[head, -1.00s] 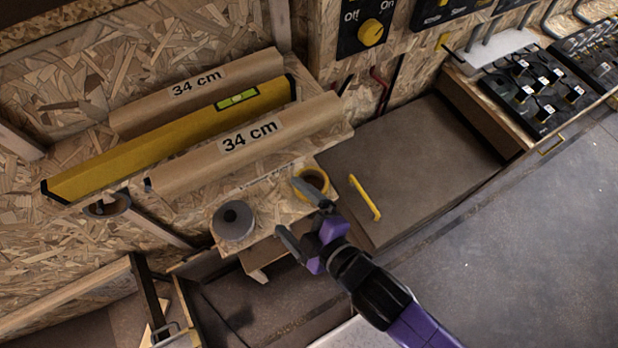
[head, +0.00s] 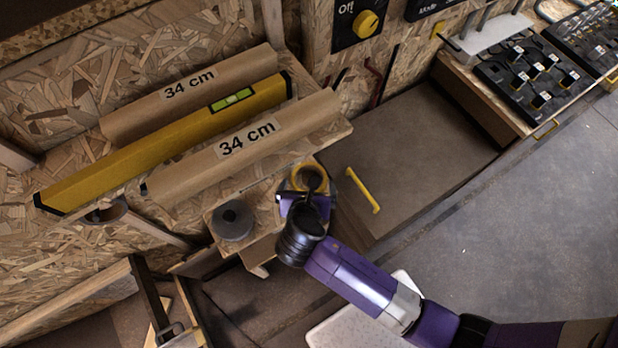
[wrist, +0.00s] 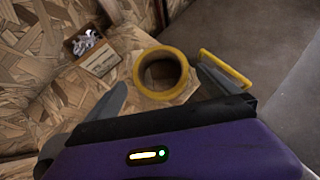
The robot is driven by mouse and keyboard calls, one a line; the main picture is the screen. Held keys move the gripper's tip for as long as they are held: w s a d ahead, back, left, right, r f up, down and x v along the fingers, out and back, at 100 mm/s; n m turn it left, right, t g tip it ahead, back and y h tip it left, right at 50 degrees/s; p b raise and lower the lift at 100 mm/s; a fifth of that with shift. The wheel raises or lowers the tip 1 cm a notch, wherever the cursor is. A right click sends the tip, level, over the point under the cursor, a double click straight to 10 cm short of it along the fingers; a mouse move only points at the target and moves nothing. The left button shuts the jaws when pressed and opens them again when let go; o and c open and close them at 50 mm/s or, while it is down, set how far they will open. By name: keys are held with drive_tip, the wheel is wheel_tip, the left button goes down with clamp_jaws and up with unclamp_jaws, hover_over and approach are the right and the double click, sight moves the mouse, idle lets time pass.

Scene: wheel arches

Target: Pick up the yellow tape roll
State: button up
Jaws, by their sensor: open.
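The yellow tape roll (head: 309,171) lies flat on a small wooden ledge in the head view, partly hidden behind my gripper (head: 306,196). In the wrist view the tape roll (wrist: 161,73) shows as a whole ring, with bare wood inside it. My gripper (wrist: 165,98) is open and empty. One finger is at the left of the roll and the other is at its right, close to its near side. I cannot tell whether either finger touches the roll.
A grey tape roll (head: 233,220) lies left on the same ledge. Cardboard tubes (head: 248,140) and a yellow level (head: 165,143) lie behind. A yellow handle (head: 363,190) stands close on the right. In the wrist view, a small box (wrist: 91,50) is behind left.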

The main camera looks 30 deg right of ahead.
drive_tip(key=x, duration=0.6)
drive_tip(key=shift+r, duration=0.1)
drive_tip(key=c, duration=1.3)
drive_tip(key=shift+o, duration=0.2)
drive_tip(key=shift+r, duration=0.15)
drive_tip(key=shift+s+r, duration=0.15)
drive_tip(key=shift+r, duration=0.05)
wheel_tip(320, 180, up, 6)
drive_tip(key=s+b, duration=0.2)
drive_tip(key=s, duration=1.7)
drive_tip(key=shift+s, duration=0.35)
